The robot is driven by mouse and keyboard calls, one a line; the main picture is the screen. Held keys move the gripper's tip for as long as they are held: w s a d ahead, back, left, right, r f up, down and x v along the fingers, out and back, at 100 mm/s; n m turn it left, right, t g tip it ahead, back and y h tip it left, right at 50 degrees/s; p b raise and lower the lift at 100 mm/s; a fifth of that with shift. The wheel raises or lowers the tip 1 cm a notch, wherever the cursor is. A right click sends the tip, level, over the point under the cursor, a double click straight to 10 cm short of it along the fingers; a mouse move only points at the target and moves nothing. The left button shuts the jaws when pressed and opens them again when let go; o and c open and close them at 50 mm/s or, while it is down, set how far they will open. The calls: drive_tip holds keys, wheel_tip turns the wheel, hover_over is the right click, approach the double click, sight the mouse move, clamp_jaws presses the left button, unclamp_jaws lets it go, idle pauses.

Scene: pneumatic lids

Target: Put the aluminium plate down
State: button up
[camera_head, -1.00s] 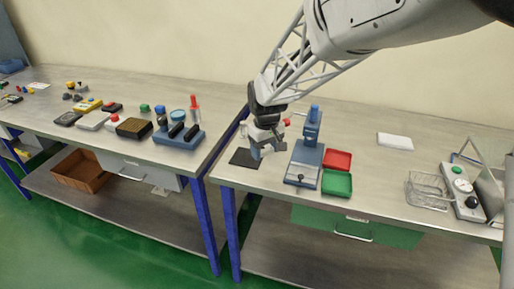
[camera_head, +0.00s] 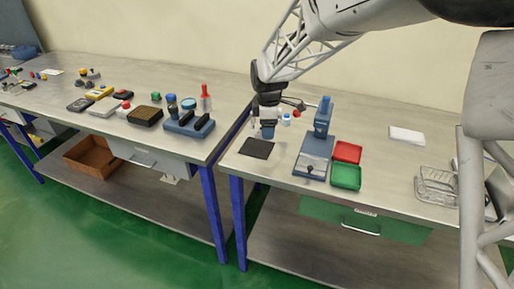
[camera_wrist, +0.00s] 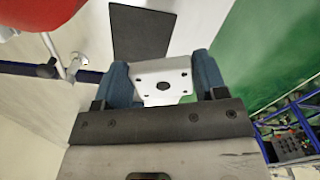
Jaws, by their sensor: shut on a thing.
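The aluminium plate (camera_wrist: 162,82) is a flat silver piece with a larger centre hole and several small holes. My gripper (camera_wrist: 163,80) is shut on it, with one blue finger at each side in the wrist view. In the head view my gripper (camera_head: 268,133) is over the bench by the back edge of a dark square mat (camera_head: 256,148); the plate cannot be made out there. The mat (camera_wrist: 143,33) also shows beyond the plate in the wrist view, bare where visible. The plate looks clear of the mat.
A wire basket (camera_head: 437,186) and white block (camera_head: 406,136) are farther right. A gap separates the left bench.

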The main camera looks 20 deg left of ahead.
drive_tip(key=n, duration=0.2)
drive_tip(key=w+a+n, duration=0.1)
drive_tip(key=n, duration=0.1)
drive_tip(key=w+a+n, duration=0.1)
drive_tip(key=n, duration=0.1)
drive_tip(key=shift+w+a+r+n, duration=0.1)
drive_tip(key=shift+r+n, duration=0.1)
drive_tip(key=shift+n, duration=0.2)
drive_tip(key=shift+w+a+r+n, duration=0.1)
drive_tip(key=shift+w+a+n, duration=0.3)
drive_tip(key=shift+n, duration=0.75)
drive_tip(key=shift+w+a+r+n, duration=0.1)
drive_tip(key=shift+w+a+n, duration=0.25)
drive_tip(key=shift+n, duration=0.85)
drive_tip(key=shift+w+a+n, duration=0.3)
drive_tip(key=shift+a+n, duration=0.1)
drive_tip(key=shift+n, duration=0.75)
hover_over(259, 144)
drive_tip(key=shift+s+f, duration=0.1)
drive_tip(key=shift+f, duration=2.4)
drive_tip(key=shift+f, duration=0.1)
drive_tip(key=shift+f, duration=2.4)
drive_tip(key=shift+f, duration=0.1)
